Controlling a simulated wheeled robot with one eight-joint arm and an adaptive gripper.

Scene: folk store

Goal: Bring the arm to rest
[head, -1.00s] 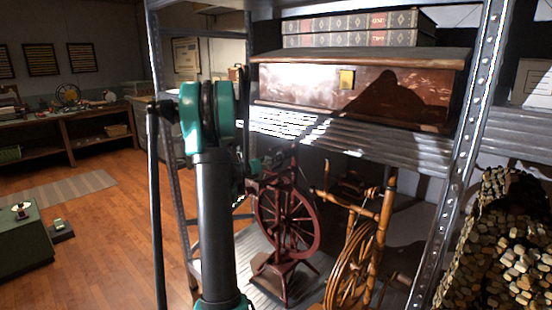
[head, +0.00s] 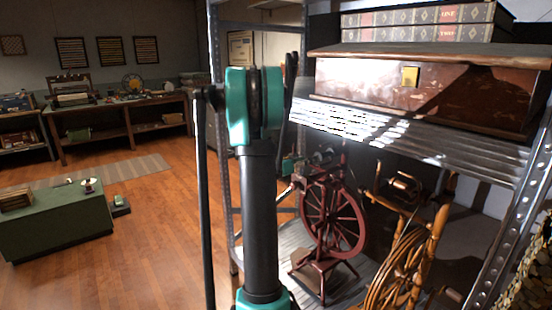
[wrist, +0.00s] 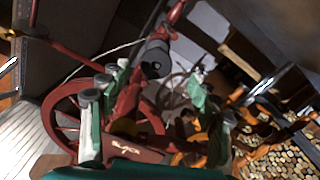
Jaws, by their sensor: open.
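My arm (head: 262,200) stands upright in the middle of the head view, in front of the metal shelf. My gripper (wrist: 150,105) shows in the wrist view with its two green fingers spread apart. Nothing is held between them. A dark red spinning wheel (wrist: 62,98) shows behind and between the fingers; I cannot tell how close it is. In the head view the same red spinning wheel (head: 333,222) stands on the lower shelf, right of my arm. My gripper is mostly hidden there behind the arm.
The metal shelf (head: 400,133) holds a wooden chest (head: 450,90) with books (head: 425,22) on top. A light wooden spinning wheel (head: 405,255) stands below. A green cabinet (head: 60,225) and a far table (head: 95,140) are at left. The wooden floor (head: 150,265) between is mostly clear.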

